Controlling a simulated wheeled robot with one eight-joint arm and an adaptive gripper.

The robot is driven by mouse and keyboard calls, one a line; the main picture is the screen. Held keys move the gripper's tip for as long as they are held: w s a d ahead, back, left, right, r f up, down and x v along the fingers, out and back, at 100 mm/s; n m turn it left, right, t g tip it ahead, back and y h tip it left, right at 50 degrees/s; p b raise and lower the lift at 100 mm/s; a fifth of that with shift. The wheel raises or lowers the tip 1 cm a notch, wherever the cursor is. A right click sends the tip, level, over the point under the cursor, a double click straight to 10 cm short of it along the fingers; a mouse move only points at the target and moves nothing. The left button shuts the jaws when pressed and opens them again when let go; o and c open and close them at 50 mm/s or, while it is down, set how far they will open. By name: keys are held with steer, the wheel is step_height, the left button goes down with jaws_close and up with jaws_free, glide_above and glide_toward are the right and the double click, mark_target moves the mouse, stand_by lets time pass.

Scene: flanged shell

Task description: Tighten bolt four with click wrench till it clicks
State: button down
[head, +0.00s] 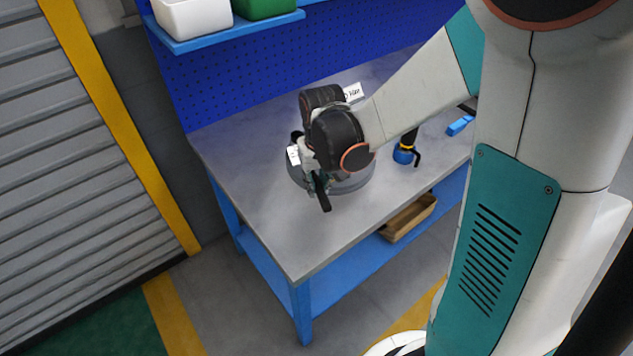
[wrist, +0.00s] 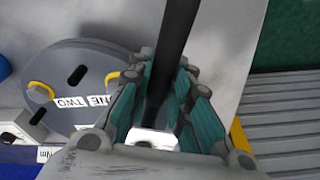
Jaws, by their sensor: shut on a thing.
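The flanged shell (head: 352,184) is a grey round piece on the bench, partly covered by my arm in the head view. In the wrist view its grey disc (wrist: 68,100) lies left of my fingers, with dark slots, yellow pieces and labels reading ONE and TWO. My gripper (head: 318,182) is low over the shell's near left side. In the wrist view its teal-padded fingers (wrist: 163,62) are shut on the long black handle of the click wrench (wrist: 178,25). The handle end (head: 324,201) juts toward the bench's front. The wrench head and bolt four cannot be made out.
On the grey bench (head: 285,235), a blue-based tool with a dark top (head: 404,154) stands right of the shell, and a blue block (head: 460,125) lies farther right. A wooden tray (head: 408,218) is on the lower shelf. The bench's front left is clear.

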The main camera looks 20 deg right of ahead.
steer(key=shift+r, duration=0.15)
steer(key=shift+r+p, duration=2.15)
steer(key=shift+r, duration=0.7)
steer(key=shift+w, duration=0.1)
